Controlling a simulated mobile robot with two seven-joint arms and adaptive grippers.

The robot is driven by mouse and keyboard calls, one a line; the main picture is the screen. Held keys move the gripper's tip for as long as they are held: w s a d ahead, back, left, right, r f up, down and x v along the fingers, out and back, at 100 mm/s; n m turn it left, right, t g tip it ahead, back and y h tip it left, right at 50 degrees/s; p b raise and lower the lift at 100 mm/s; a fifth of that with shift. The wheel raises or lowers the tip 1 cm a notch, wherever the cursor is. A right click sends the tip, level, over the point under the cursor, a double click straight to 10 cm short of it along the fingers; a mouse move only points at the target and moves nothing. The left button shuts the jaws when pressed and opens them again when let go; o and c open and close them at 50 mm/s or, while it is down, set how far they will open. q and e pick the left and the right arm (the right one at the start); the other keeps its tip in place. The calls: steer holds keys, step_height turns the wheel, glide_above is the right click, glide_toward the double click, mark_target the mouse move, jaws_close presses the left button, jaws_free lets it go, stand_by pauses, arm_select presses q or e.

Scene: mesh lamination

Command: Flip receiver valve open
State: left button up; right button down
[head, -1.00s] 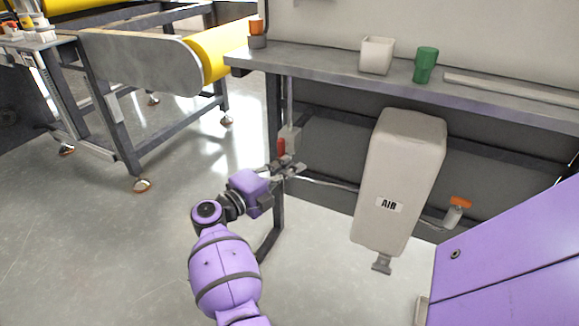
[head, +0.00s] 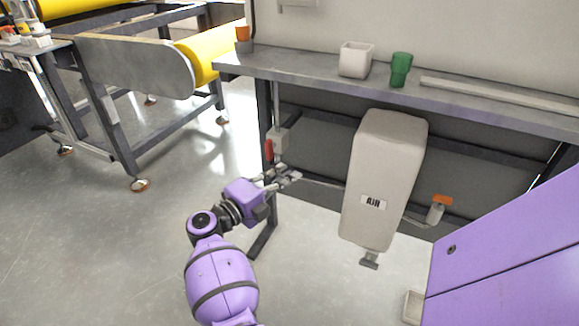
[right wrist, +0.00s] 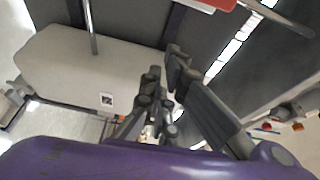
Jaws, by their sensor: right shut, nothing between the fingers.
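A red valve handle (head: 268,150) stands upright beside a grey valve body (head: 281,138) on the pipe left of the beige AIR receiver (head: 388,165). An orange handle (head: 442,199) lies level on a second fitting, right of the receiver. My right gripper (head: 285,178) is shut and empty, just below and right of the red handle, apart from it as far as I can tell. In the right wrist view its fingers (right wrist: 165,100) are close together with the receiver (right wrist: 85,70) behind. My left gripper is not in view.
The grey bench (head: 320,75) runs above, with a white container (head: 356,60) and a green cup (head: 401,70) on it. A purple panel (head: 510,250) fills the lower right. A conveyor frame (head: 110,120) stands left; the floor between is clear.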

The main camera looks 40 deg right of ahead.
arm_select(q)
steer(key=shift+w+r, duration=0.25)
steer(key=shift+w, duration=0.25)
arm_select(e)
steer(key=a, duration=0.7)
steer(key=shift+a+f, duration=0.25)
steer(key=shift+a, duration=0.1)
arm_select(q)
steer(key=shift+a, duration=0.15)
arm_select(e)
steer(key=shift+w+a, duration=0.1)
